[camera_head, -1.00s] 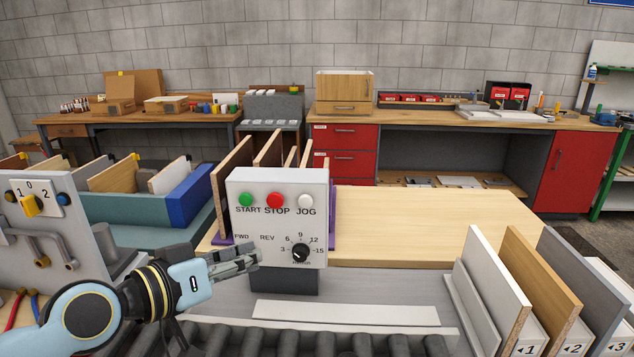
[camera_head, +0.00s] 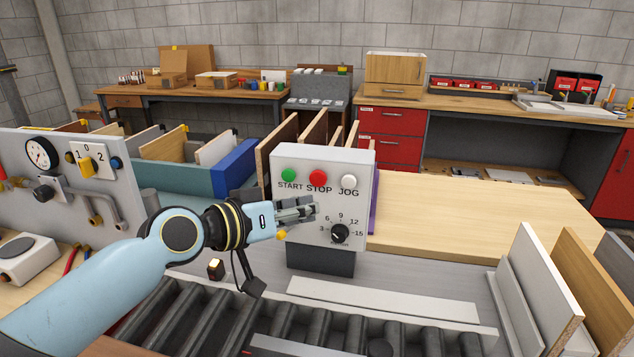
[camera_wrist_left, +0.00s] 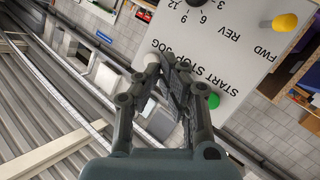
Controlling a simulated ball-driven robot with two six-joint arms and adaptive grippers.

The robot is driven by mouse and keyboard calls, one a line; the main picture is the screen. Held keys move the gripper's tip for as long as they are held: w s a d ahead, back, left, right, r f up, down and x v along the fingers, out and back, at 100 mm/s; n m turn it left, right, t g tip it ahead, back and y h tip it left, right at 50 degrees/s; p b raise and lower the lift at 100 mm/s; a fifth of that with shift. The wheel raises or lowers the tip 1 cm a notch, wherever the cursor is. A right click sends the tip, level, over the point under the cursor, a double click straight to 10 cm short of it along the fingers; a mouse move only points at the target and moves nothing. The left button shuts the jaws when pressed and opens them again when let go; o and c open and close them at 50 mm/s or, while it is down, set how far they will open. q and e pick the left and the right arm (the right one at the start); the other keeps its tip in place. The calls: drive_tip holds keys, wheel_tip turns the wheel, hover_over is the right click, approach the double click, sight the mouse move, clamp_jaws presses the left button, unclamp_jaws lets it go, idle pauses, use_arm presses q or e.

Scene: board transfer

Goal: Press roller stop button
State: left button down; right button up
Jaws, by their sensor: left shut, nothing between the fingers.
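The grey control box (camera_head: 356,212) stands beside the roller conveyor, with green START (camera_head: 288,176), red STOP (camera_head: 318,177) and white JOG (camera_head: 349,181) buttons in a row. My left gripper (camera_head: 312,208) is shut and empty. In the head view its tips lie just below the STOP label, over the FWD and REV labels. In the left wrist view the shut fingers (camera_wrist_left: 176,75) cover the STOP button, between the green START button (camera_wrist_left: 213,100) and the white JOG button (camera_wrist_left: 152,58). I cannot tell whether the tips touch the box. My right gripper is out of view.
A black dial (camera_head: 340,233) and a yellow lever (camera_head: 282,234) sit low on the box. Rollers (camera_head: 330,327) run along the front. Upright boards (camera_head: 545,275) stand at right, and a gauge panel (camera_head: 95,190) at left. The wooden tabletop (camera_head: 450,210) right of the box is bare.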

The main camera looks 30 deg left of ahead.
sight(318, 178)
use_arm(q)
drive_tip(key=shift+w+a+b, duration=0.25)
drive_tip(key=shift+w+b, duration=0.1)
drive_tip(key=shift+w, duration=0.65)
drive_tip(key=shift+w+a+b, duration=0.2)
drive_tip(key=shift+w+b, duration=0.1)
drive_tip(key=shift+w, duration=0.7)
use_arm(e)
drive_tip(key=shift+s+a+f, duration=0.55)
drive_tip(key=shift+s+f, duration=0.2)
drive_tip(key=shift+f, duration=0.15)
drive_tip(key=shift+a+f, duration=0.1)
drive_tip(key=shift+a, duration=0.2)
use_arm(q)
drive_tip(key=shift+w+a, duration=0.1)
drive_tip(key=shift+w, duration=0.35)
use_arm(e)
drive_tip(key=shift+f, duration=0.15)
